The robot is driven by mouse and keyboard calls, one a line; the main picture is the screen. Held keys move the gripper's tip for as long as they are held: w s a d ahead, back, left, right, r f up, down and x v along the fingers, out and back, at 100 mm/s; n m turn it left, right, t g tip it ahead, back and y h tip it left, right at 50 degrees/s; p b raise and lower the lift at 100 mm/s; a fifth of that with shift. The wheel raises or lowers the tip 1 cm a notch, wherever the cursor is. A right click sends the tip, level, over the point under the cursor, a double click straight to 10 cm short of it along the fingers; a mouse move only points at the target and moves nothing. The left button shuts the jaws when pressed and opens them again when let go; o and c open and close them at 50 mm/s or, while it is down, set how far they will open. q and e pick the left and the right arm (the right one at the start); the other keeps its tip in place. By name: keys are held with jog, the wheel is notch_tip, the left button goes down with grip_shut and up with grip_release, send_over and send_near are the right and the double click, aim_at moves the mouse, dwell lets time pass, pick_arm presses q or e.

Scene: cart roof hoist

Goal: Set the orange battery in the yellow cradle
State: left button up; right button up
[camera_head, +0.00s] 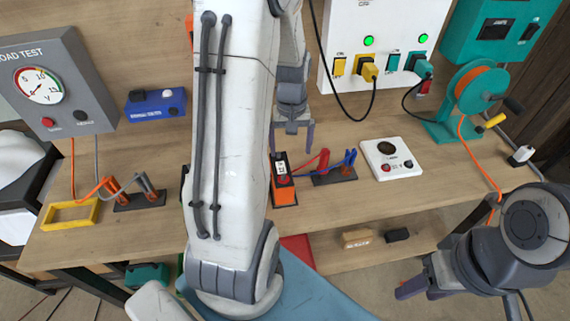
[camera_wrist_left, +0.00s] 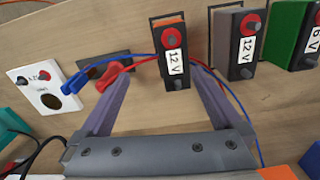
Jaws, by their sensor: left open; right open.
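The orange battery (camera_head: 285,192) stands upright on the bench, with a black top, a red knob and a label. In the left wrist view the battery (camera_wrist_left: 174,62) shows a "12 V" label and lies between the lines of my fingers, at their tips. My left gripper (camera_head: 292,138) is open and empty behind the battery in the head view; it also shows in the left wrist view (camera_wrist_left: 160,80). The yellow cradle (camera_head: 52,224) is an empty rectangular frame at the bench's left front. My right gripper (camera_head: 415,288) is open and empty off the bench's front right.
Orange and grey clamps (camera_head: 138,194) stand beside the cradle. Red and blue clamps (camera_head: 335,172) stand beside the battery, their cables passing close to it. A grey battery (camera_wrist_left: 240,45) and green battery (camera_wrist_left: 290,35) stand nearby. A white meter (camera_head: 391,158) sits further right.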

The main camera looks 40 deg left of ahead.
aim_at(281, 167)
pick_arm(q)
jog(key=a, duration=0.2)
jog(key=a+n, duration=0.1)
jog(key=shift+s+f, duration=0.35)
notch_tip(281, 167, down, 5)
jog(key=shift+r+p, duration=0.2)
jog(key=shift+p, duration=0.35)
jog(key=shift+f, duration=0.45)
jog(key=shift+d+f+p, duration=0.15)
jog(key=shift+f+p, duration=0.9)
jog(key=shift+f, duration=1.25)
grip_shut()
